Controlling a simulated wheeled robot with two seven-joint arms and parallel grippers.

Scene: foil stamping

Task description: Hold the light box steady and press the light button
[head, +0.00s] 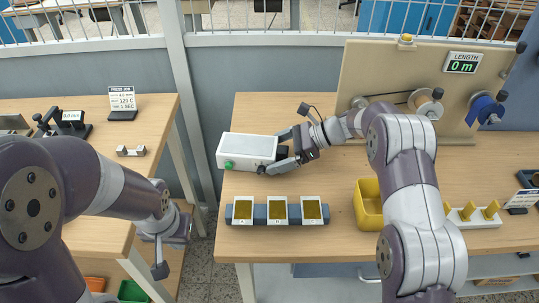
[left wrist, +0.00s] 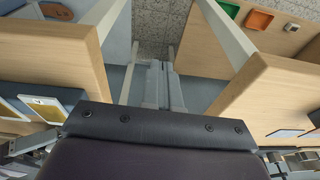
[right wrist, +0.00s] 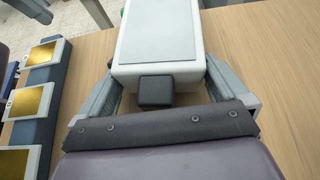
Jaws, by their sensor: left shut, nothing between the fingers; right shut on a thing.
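The light box (head: 247,147) is a white box with a grey top, lying on the right table's left part. A green button (head: 228,164) is on its front face, near the left end. My right gripper (head: 283,148) is shut on the box's right end. In the right wrist view the light box (right wrist: 160,35) extends away between the fingers, with a black block (right wrist: 156,92) at its near end. My left gripper's fingers (left wrist: 165,70) are together and empty, over the gap between the tables and apart from the box.
A blue holder (head: 262,221) with gold foil cards lies in front of the box. A yellow bin (head: 366,205) stands right of it. The foil machine (head: 400,85) is at the back right. The left table (head: 90,100) lies across a floor gap.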

